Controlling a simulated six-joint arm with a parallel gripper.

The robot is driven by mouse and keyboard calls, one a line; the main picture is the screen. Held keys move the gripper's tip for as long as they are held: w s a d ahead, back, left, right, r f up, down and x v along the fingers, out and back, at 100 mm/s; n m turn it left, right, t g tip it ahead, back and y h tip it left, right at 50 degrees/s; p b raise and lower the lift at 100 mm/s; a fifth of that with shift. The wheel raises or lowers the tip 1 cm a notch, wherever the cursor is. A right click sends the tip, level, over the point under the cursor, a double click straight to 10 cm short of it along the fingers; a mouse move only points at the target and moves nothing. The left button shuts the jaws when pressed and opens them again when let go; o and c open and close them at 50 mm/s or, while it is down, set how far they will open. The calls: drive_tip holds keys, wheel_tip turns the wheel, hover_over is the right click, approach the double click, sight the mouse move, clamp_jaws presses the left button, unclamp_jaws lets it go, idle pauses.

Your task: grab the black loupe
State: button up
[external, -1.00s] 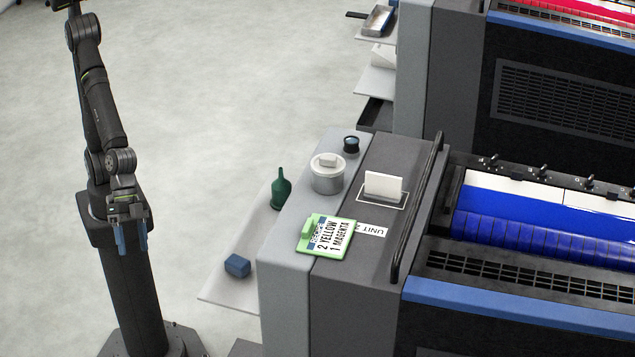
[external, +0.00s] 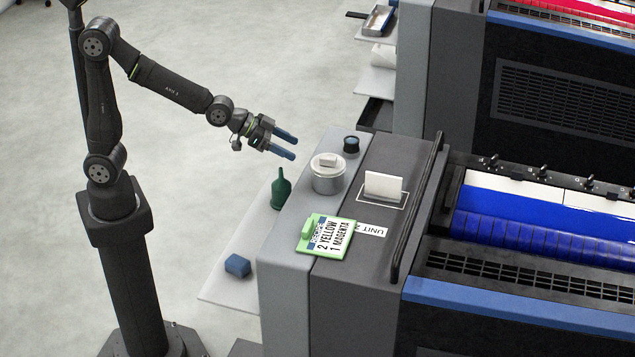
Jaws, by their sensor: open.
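The black loupe (external: 351,144) is a small dark cylinder with a bluish lens on top. It stands upright at the far end of the grey ledge of the ink unit, behind the white-lidded tin. My gripper (external: 289,145) has two blue fingers, which are open and empty. It is in the air to the left of the loupe, apart from it, with the fingers pointing right.
A silver tin (external: 328,178) stands close in front of the loupe. A green bottle (external: 281,188) and a blue block (external: 237,265) are on the lower white shelf (external: 228,298). A green tag (external: 325,236) lies on the ledge; a white card (external: 383,186) stands to its right.

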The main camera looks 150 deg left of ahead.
drive_tip(key=n+g+y, duration=0.1)
drive_tip(key=g+y, duration=0.1)
approach(348, 141)
drive_tip(key=x, duration=1.1)
drive_tip(key=shift+a+f, duration=0.1)
drive_tip(key=c, duration=1)
drive_tip(key=shift+c, duration=0.2)
